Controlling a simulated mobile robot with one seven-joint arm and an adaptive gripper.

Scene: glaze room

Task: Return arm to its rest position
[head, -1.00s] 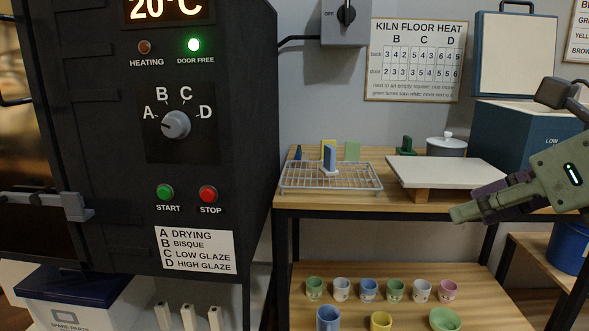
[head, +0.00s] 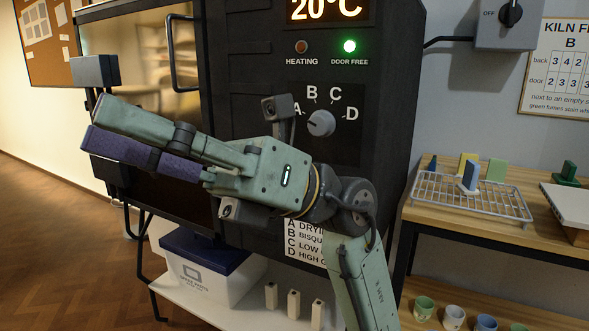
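My gripper (head: 93,125) is in front of the kiln in the head view, with its fingers pointing left. One finger is green and the other purple. They lie side by side and overlap from this angle, so the gap between them is hidden. I see nothing held at the fingertips. My arm (head: 362,275) rises from the bottom of the view and bends left at the wrist. It covers part of the kiln's front and its label.
The dark kiln (head: 395,100) stands close behind my arm, with a dial (head: 321,123) and a door handle (head: 176,55). A white box with a blue lid (head: 200,248) sits below. A wooden table (head: 425,213) with a wire rack (head: 490,207) is at right. Wooden floor is open at left.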

